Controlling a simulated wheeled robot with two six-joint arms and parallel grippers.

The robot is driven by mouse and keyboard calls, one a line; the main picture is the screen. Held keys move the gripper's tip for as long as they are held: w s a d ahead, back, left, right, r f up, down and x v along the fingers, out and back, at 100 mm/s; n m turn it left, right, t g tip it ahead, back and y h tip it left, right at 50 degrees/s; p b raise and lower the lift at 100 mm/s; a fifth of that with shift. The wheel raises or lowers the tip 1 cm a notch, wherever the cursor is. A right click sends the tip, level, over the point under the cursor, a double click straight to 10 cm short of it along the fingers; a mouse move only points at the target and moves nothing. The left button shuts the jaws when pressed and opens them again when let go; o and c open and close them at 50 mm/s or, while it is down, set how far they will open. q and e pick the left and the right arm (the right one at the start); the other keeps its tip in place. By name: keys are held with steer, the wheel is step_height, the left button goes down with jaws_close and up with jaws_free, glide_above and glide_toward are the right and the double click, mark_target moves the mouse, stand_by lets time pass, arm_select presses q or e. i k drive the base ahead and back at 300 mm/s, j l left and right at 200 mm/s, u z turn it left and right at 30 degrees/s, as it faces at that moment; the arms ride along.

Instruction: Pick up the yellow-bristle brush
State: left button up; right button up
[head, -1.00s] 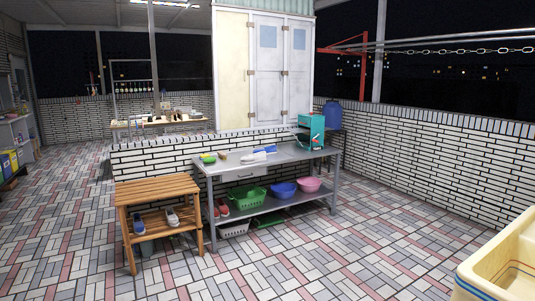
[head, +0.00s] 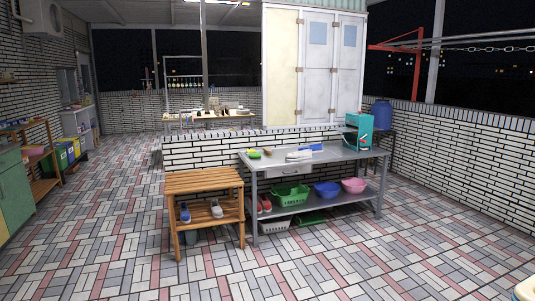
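Small cleaning items lie on the grey metal table (head: 340,152) in the middle distance, near its left end. One is a small yellow-brown item (head: 267,152) that looks like a brush. Beside it is a green and yellow item (head: 254,155). Both are too small to tell which has yellow bristles. A white item (head: 299,155) and a blue item (head: 316,147) lie to their right. Neither of my grippers is in view.
A wooden shoe rack (head: 204,181) stands left of the table. Green (head: 290,196), blue (head: 327,190) and pink (head: 354,185) containers sit on the table's lower shelf. A teal box (head: 358,128) stands on its right end. The tiled floor (head: 330,265) in front is clear.

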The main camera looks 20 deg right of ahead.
mark_target(268, 152)
steer(key=i+l+z, duration=0.4)
steer(key=i, duration=0.35)
steer(key=i+z, duration=0.4)
steer(key=i, duration=2.15)
